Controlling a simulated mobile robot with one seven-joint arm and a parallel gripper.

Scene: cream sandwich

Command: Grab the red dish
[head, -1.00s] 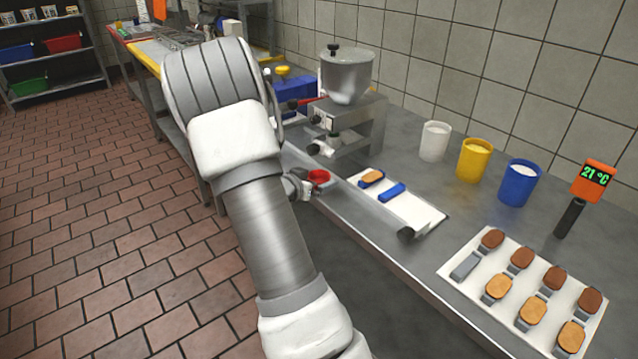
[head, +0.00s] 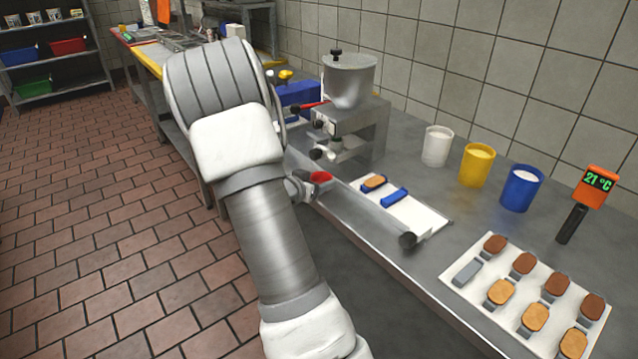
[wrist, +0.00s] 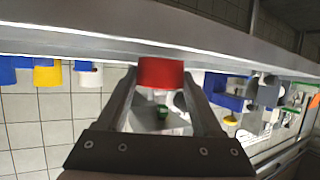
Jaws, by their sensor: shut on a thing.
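The red dish (head: 320,177) is at the front edge of the steel counter, below the dispenser machine in the head view. In the wrist view, the red dish (wrist: 161,73) fills the gap between the fingertips. My gripper (wrist: 160,80) is shut on it, one finger on each side. In the head view my gripper (head: 304,187) shows only in part beside the dish, and my arm hides some of the area to the left. I cannot tell whether the dish touches the counter.
The dispenser machine (head: 349,130) stands just behind the dish. A white tray (head: 470,297) of sandwich pieces, several cups and a thermometer (head: 583,205) stand farther right. Tiled floor (head: 110,230) is clear at left.

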